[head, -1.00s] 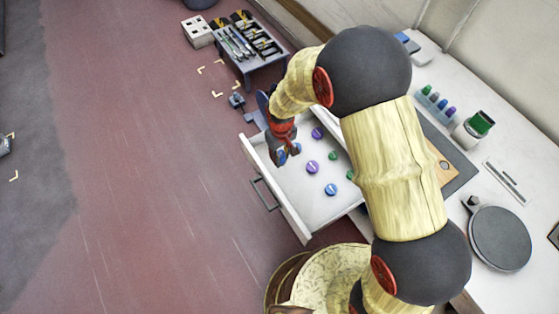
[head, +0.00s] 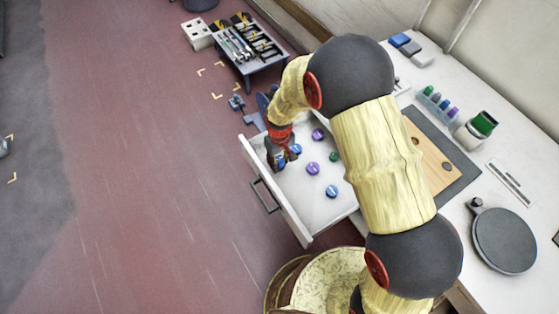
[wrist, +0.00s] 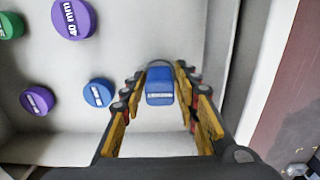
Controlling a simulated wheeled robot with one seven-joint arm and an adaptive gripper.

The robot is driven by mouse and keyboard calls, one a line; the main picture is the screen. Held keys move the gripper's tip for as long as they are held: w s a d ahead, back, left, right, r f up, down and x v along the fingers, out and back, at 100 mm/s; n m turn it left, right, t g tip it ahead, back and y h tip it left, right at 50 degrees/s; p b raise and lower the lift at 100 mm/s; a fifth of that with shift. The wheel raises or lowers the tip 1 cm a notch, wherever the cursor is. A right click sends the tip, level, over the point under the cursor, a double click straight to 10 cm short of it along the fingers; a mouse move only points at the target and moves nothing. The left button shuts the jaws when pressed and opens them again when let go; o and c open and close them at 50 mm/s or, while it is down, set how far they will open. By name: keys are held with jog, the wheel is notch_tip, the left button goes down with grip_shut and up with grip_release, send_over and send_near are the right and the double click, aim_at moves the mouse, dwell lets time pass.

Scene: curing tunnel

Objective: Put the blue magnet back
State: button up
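My gripper (head: 279,161) is inside the open white drawer (head: 300,213), near its front panel. In the wrist view, a blue magnet (wrist: 159,87) with a pale label sits between the fingertips, and they appear closed on it from both sides. I cannot tell whether it touches the drawer floor. A second blue magnet (head: 296,149) lies beside the gripper and also shows in the wrist view (wrist: 98,93). A third blue magnet (head: 331,191) lies farther along the drawer.
Purple magnets (head: 312,168) (head: 318,134) and a green magnet (head: 333,156) lie in the drawer. The worktop right of it holds a wooden board (head: 430,158), a round dark plate (head: 503,240) and a green-topped jar (head: 484,123). A tool stand (head: 250,47) stands beyond.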

jog(key=shift+o, duration=1)
notch_tip(320, 180, up, 12)
jog(key=p, duration=0.3)
jog(key=shift+r, duration=0.15)
notch_tip(320, 180, up, 11)
jog(key=m+t, duration=0.1)
jog(key=m, duration=0.1)
send_over(280, 159)
jog(key=d, duration=0.6)
jog(key=s+d+r+m+t, duration=0.2)
jog(key=s+d+r, duration=0.3)
jog(key=d+r, duration=0.45)
jog(key=s+d+r+m+t, duration=0.1)
jog(key=s+d+r, duration=0.3)
jog(key=s, duration=0.3)
jog(key=s+d+r+m+t, duration=0.1)
jog(key=s+d+r+m, duration=0.1)
jog(key=s+r, duration=0.4)
jog(key=shift+s+d+r+t, duration=0.25)
jog(key=shift+s+d, duration=0.35)
jog(key=shift+d, duration=0.3)
